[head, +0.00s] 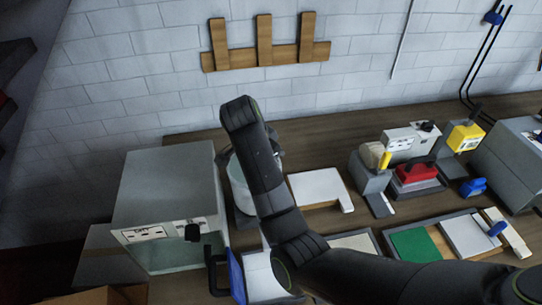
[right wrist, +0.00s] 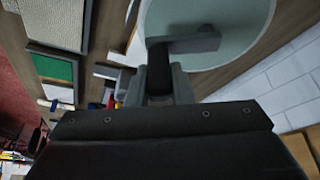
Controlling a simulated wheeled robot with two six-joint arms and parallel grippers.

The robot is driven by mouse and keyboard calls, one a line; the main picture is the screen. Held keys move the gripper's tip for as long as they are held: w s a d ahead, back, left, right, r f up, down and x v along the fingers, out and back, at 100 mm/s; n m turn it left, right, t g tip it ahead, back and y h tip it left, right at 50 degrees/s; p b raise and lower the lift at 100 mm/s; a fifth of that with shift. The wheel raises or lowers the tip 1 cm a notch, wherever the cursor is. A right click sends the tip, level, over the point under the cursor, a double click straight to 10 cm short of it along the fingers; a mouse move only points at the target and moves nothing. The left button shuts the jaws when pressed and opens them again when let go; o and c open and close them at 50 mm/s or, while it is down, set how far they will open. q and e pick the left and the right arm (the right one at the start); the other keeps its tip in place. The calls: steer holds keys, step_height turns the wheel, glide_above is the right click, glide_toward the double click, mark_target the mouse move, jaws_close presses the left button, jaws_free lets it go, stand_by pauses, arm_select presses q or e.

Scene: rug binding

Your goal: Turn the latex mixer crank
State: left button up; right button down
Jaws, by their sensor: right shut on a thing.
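The latex mixer (head: 239,188) is a pale round drum right of the grey cabinet, mostly hidden behind my right arm in the head view. In the right wrist view its round, pale green-grey top (right wrist: 235,15) fills the upper right. A grey crank arm (right wrist: 192,42) lies across that top, with a dark upright grip (right wrist: 158,68) at its left end. My right gripper (right wrist: 160,88) is shut on this grip, its fingers on either side. In the head view my right arm hides most of the crank. My left gripper is in neither view.
A grey cabinet (head: 165,195) stands close left of the mixer. A white panel (head: 320,187) lies to its right on the wooden bench. Farther right are a red block (head: 416,173), a yellow box (head: 465,136) and a tray with a green pad (head: 414,245). A brick wall is behind.

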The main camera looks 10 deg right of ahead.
steer(key=shift+s+a+f+m, duration=0.15)
steer(key=shift+s+m, duration=0.05)
steer(key=shift+m, duration=0.3)
steer(key=c, duration=1.4)
jaws_free()
steer(key=shift+o, duration=0.6)
steer(key=shift+w, duration=0.15)
